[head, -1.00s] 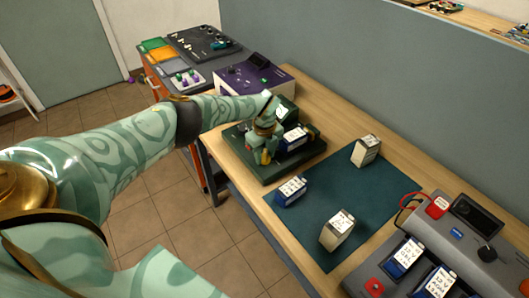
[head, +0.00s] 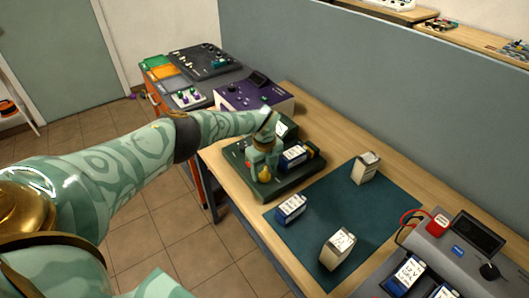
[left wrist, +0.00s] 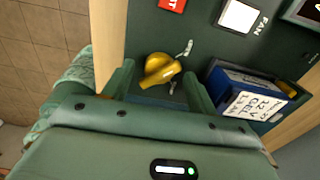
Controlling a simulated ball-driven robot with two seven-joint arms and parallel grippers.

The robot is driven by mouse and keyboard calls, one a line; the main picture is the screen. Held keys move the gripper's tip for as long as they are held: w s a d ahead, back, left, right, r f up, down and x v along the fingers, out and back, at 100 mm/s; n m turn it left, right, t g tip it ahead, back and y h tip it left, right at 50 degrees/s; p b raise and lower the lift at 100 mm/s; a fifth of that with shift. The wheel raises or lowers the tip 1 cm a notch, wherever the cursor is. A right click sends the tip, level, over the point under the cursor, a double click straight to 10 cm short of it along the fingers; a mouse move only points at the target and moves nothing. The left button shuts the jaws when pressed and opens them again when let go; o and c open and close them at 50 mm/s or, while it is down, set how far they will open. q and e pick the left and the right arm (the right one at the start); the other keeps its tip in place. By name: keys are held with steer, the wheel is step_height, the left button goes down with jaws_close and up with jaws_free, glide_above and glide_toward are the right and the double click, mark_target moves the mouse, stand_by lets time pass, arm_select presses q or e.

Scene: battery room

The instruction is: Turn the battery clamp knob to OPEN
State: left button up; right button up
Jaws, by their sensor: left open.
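The yellow clamp knob (head: 264,174) stands on a dark green fixture (head: 283,189). A blue battery with a white label (head: 293,156) sits in the fixture beside it. My left gripper (head: 262,160) is over the knob. In the left wrist view the yellow knob (left wrist: 158,68) shows between the tips of my open left gripper (left wrist: 158,78), apart from both fingers as far as I can see. The blue battery (left wrist: 245,98) lies just right of the right finger there. The knob's OPEN marking is not readable. My right gripper is out of view.
A blue battery (head: 291,208) and two pale ones (head: 337,248) (head: 365,167) stand on a teal mat (head: 318,215). A purple instrument box (head: 250,96) is behind the fixture. A grey charger (head: 440,249) is at the right. A grey partition (head: 370,110) borders the bench.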

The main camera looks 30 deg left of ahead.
mark_target(265, 171)
arm_select(q)
step_height(265, 171, up, 15)
steer(key=p, duration=0.3)
steer(key=shift+r, duration=0.15)
